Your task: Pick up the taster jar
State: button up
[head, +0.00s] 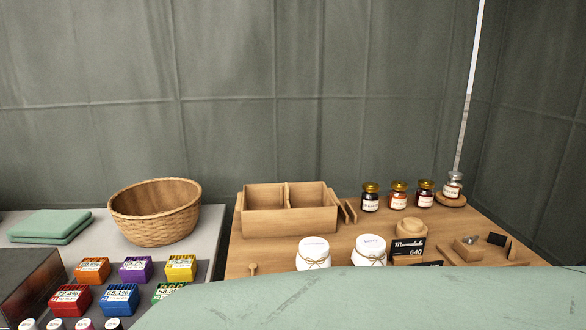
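A small jar (453,185) with a silver-grey lid and a pale label stands upright on a round wooden stand (450,200) at the back right of the wooden table. It looks like the taster jar, but its label is too small to read for certain. Three jars with gold lids stand in a row to its left: a dark one (370,197), an orange-red one (398,196) and another dark one (425,195). My gripper is not in view.
White cloth-topped jars (313,253) and a black price sign (409,248) stand nearer on the wooden table (285,243). A divided wooden box (262,222) is behind them. A wooden tray (484,251) lies right. A basket (155,226) and colored boxes (120,297) are left. The table's near part is hidden.

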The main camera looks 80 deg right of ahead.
aim_at(452, 188)
jog(key=z, duration=3.55)
jog(key=k+j+u, duration=0.15)
jog(key=k, duration=0.2)
jog(key=i, duration=1.3)
jog(key=j+u, duration=0.05)
jog(key=j, duration=0.05)
